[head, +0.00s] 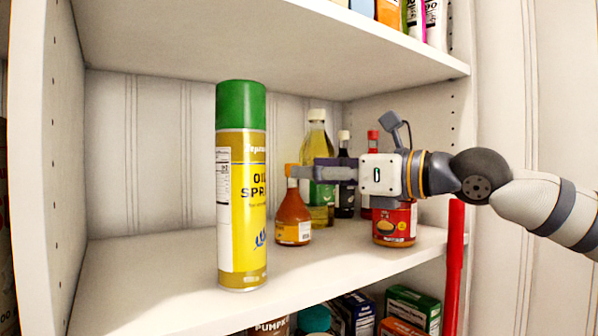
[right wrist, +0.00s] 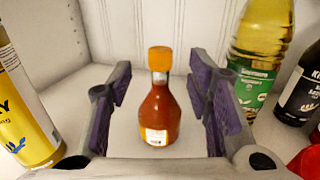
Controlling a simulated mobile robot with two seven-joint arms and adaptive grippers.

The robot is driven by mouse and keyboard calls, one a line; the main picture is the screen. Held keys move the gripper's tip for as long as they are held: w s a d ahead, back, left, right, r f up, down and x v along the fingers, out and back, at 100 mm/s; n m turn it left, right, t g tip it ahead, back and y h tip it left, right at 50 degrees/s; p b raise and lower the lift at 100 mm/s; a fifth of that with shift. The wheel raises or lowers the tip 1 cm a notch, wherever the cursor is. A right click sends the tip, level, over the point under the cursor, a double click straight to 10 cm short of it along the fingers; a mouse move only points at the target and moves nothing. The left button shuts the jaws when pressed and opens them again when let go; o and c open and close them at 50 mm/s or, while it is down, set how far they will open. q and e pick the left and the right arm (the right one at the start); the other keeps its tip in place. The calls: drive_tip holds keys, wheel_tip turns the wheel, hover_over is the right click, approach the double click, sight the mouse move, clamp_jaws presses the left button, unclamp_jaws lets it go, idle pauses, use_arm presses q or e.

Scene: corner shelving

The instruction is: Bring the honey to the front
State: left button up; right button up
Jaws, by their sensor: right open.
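The honey (head: 293,219) is a small amber bottle with an orange cap and a pale label, upright on the middle shelf (head: 190,262). In the right wrist view the honey (right wrist: 159,104) stands between the two open fingers, beyond their tips or at them; I cannot tell if either touches it. My right gripper (head: 300,171) reaches in from the right at the height of the honey's cap. It also shows in the right wrist view (right wrist: 158,90), open and empty, with purple pads. My left gripper is not in view.
A tall oil spray can (head: 241,190) stands left of the honey, nearer the front. An oil bottle (head: 318,140) and dark bottle (head: 345,190) stand behind, and a red jar (head: 395,225) sits below my right wrist. The shelf's left part is clear.

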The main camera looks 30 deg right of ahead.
drive_tip(key=x, duration=0.5)
drive_tip(key=shift+w, duration=0.1)
clamp_jaws()
